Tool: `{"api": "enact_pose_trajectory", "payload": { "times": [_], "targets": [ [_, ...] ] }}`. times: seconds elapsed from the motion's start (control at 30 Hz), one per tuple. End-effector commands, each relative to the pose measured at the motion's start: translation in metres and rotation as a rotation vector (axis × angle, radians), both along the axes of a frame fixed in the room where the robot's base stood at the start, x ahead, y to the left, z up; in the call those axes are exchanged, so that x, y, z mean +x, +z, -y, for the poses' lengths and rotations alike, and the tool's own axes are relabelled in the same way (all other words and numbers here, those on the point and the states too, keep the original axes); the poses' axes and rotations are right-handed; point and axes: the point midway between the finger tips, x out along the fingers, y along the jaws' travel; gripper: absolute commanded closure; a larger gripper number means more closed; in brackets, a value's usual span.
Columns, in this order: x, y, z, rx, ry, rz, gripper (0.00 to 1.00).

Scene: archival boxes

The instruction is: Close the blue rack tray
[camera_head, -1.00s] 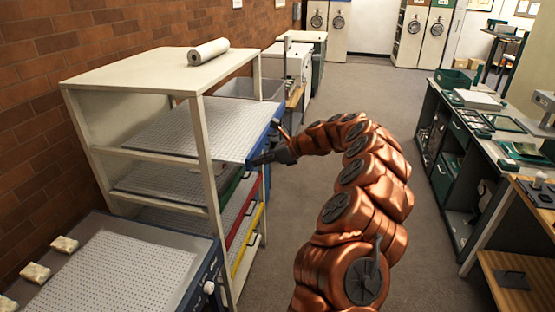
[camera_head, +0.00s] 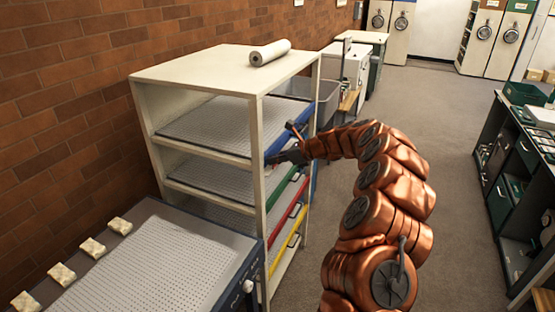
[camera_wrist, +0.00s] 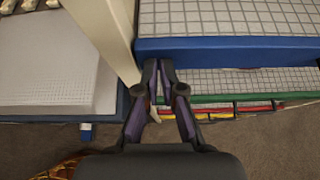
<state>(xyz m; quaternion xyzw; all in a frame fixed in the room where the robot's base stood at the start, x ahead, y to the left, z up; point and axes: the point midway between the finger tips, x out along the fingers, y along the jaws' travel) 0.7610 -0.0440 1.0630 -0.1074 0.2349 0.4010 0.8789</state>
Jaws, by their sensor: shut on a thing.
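The blue rack tray (camera_head: 274,149) is in the top slot of the cream rack (camera_head: 215,72). Its blue front looks close to the rack's front posts. In the wrist view the blue front (camera_wrist: 230,50) runs across the upper right, with the grey gridded surface behind it. My gripper (camera_head: 286,156) is at that front, near the closer post. In the wrist view my gripper (camera_wrist: 159,66) has its fingers close together at the lower left end of the blue front, shut on the tray's front. The exact gripped part is hidden by the fingers.
Green (camera_head: 283,187), red (camera_head: 287,216) and yellow (camera_head: 287,245) tray fronts lie below. A perforated table (camera_head: 150,270) stands close at the left. A white roll (camera_head: 270,52) lies on the rack. The floor (camera_head: 440,150) right of my arm is open up to dark benches.

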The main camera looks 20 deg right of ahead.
Motion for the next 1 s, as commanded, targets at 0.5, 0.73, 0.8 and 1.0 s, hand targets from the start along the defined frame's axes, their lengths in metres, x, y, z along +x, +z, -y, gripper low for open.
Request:
{"api": "enact_pose_trajectory", "payload": {
  "times": [0.5, 0.73, 0.8, 1.0],
  "targets": [
    [-0.019, 0.006, 0.033, 0.005, -0.006, 0.005, 1.00],
    [-0.044, 0.022, 0.061, 0.003, -0.001, 0.008, 1.00],
    [-0.052, 0.028, 0.068, 0.003, 0.001, 0.006, 1.00],
    [-0.068, 0.042, 0.087, 0.001, 0.001, 0.005, 1.00]
  ]
}}
